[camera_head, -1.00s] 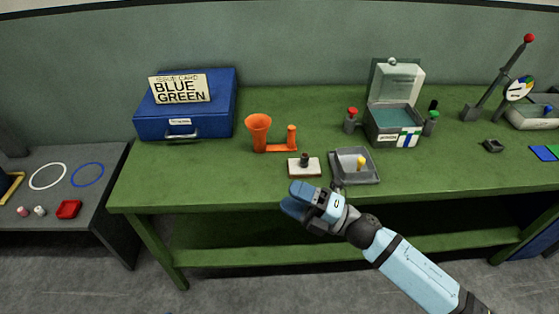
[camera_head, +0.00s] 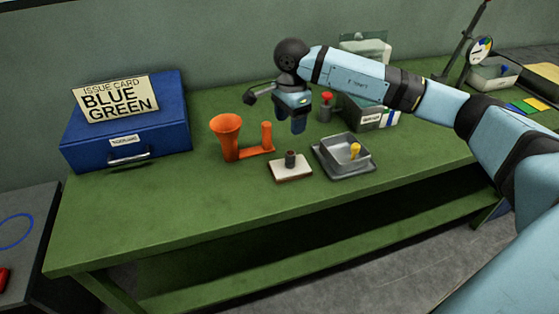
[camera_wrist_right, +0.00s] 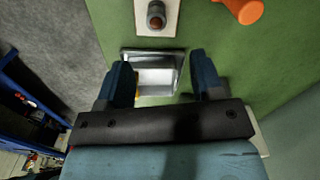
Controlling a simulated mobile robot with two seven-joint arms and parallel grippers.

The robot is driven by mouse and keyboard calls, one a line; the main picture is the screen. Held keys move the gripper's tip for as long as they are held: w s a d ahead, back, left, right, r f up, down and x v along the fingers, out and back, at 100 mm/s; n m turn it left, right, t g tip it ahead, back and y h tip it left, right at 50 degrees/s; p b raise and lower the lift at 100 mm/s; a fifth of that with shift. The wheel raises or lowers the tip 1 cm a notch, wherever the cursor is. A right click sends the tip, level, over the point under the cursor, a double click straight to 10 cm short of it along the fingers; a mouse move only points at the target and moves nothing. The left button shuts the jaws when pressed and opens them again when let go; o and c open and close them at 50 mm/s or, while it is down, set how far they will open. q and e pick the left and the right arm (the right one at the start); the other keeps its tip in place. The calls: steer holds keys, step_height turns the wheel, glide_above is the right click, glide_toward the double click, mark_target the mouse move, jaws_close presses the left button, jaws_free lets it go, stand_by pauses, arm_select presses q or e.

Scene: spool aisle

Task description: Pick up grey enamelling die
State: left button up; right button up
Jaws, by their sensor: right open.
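A small dark grey cylinder (camera_head: 291,159), which looks like the grey die, stands upright on a pale block (camera_head: 280,173) on the green bench. In the right wrist view the cylinder (camera_wrist_right: 156,14) is at the top, beyond the fingertips and apart from them. My right gripper (camera_head: 298,122) is above the bench, behind and above the cylinder in the head view. In the wrist view my right gripper (camera_wrist_right: 163,75) is open and empty, its fingers on either side of the grey metal tray (camera_wrist_right: 153,58). My left gripper is not in view.
The grey tray (camera_head: 325,165) with a yellow-topped piece (camera_head: 354,150) is right of the block. An orange funnel stand (camera_head: 227,140) is behind-left. A blue case (camera_head: 125,140) with a card stands left. The front-left bench is clear.

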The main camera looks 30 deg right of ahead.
mark_target(291, 153)
steer(key=f, duration=1.3)
steer(key=shift+s+d, duration=0.1)
steer(key=shift+s, duration=0.2)
steer(key=c, duration=1)
